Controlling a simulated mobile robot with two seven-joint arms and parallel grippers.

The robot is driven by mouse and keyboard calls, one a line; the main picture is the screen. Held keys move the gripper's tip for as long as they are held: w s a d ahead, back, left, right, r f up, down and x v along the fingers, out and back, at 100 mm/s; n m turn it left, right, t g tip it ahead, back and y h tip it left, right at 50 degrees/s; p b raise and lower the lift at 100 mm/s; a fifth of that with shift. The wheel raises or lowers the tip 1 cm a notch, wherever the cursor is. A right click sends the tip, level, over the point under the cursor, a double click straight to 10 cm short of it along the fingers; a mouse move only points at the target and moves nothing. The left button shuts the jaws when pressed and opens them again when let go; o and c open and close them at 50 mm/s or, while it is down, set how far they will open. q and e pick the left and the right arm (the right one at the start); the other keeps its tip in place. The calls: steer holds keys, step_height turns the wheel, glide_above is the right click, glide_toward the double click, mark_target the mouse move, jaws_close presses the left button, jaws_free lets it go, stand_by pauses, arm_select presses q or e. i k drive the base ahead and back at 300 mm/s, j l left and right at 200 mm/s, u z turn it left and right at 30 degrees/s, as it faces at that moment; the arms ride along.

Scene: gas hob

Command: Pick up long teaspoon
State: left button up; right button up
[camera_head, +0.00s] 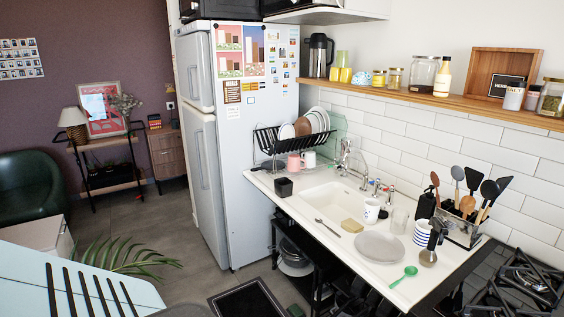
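A thin metal spoon (327,227), which looks like the long teaspoon, lies on the white counter (310,212) in front of the sink. A green spoon (405,276) with a wider bowl lies near the counter's front edge, farther right. Neither of my grippers is in view.
A sponge (352,226), a patterned mug (371,211), a grey plate (379,246) and a moka pot (431,247) stand near the spoons. A utensil rack (461,229), the gas hob (519,284) and a dish rack (268,143) flank the sink (328,200). Floor is open left of the counter.

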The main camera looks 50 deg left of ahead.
mark_target(318, 220)
steer(key=u, duration=1.3)
